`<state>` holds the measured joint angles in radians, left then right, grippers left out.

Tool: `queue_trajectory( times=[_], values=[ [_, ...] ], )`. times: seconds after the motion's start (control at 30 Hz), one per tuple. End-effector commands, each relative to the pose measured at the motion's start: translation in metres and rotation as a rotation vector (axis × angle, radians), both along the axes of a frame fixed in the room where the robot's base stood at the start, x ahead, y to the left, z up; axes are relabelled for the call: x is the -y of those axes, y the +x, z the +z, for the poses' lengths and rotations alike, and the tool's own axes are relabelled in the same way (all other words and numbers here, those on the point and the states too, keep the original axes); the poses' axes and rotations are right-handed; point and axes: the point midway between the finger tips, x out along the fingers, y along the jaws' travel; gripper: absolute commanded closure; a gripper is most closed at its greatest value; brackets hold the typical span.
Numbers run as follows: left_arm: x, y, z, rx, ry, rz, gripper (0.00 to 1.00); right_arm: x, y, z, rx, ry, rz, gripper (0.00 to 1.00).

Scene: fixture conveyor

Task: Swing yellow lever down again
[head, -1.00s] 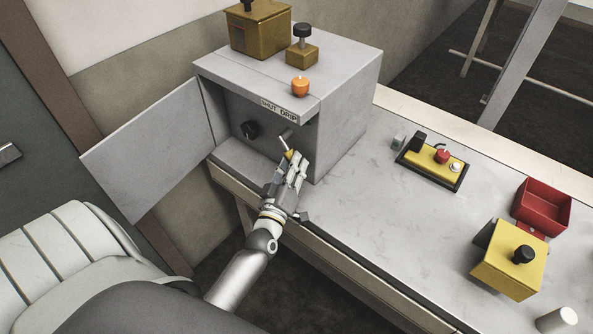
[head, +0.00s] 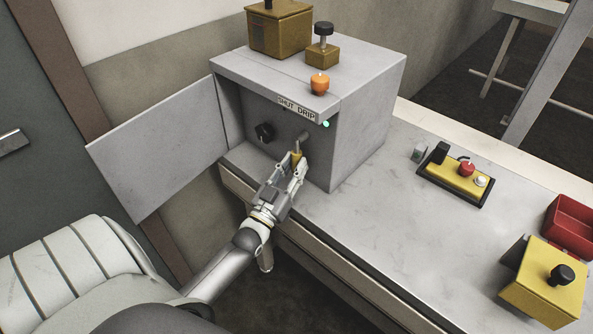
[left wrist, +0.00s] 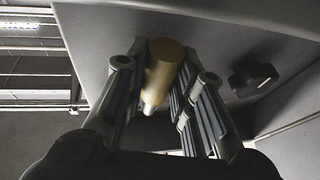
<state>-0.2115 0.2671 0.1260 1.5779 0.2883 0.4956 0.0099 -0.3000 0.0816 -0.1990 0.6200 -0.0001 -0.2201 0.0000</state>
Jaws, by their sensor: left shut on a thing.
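The yellow lever (head: 296,157) is on the front of the grey cabinet (head: 368,115), in the open recess under the "SHUT DRIP" label (head: 296,109). Its yellow grip (left wrist: 163,70) sits between the fingers in the left wrist view, with a pale tip at its lower end. My left gripper (head: 298,163) is shut on this grip. The fingers hide part of the lever in the head view. A small green light (head: 326,124) glows at the right of the label. My right gripper is not in view.
A black knob (head: 264,132) is left of the lever, also in the left wrist view (left wrist: 253,78). The open cabinet door (head: 160,145) stands out to the left. A yellow control panel (head: 452,184), a red bin (head: 575,222) and a yellow box (head: 540,290) are on the bench at right.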

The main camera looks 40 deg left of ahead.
Motion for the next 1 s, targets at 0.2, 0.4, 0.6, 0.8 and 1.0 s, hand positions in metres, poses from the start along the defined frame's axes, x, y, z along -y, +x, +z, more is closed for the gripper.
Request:
queue_trajectory(
  times=[0.2, 0.4, 0.6, 0.8, 1.0],
  values=[
    [-0.0018, 0.0, -0.0008, -0.001, 0.025, 0.001, 1.0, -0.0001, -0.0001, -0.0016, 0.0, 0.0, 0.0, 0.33],
    [-0.0021, 0.0, -0.0005, 0.0, 0.028, 0.002, 1.0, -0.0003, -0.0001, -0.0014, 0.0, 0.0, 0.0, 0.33],
    [-0.0022, 0.0, -0.0004, 0.0, 0.028, 0.002, 0.65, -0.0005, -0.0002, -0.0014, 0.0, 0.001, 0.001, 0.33],
    [-0.0019, 0.0001, -0.0002, 0.0, 0.025, 0.001, 0.54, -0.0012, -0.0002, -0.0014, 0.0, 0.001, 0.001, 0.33],
    [-0.0016, -0.0005, -0.0006, 0.0, 0.023, 0.0, 0.54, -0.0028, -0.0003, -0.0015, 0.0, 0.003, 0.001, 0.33]
  ],
)
